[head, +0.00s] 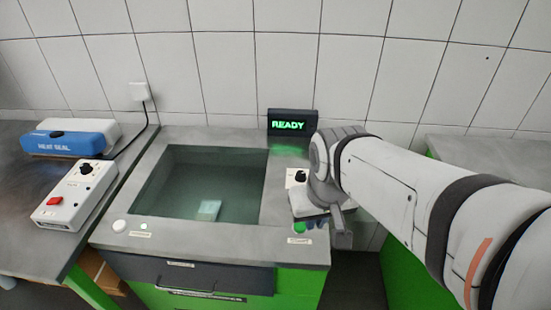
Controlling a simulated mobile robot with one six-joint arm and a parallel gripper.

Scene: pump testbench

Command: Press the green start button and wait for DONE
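The display (293,122) at the back of the bench shows READY in green letters. No held object can be made out.
A sunken tank (165,200) fills the bench's middle, with a small pale block (208,210) in it. A black knob (299,176) sits behind my gripper. A control box with a red switch (76,195) and a blue heat sealer (62,142) stand at left.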

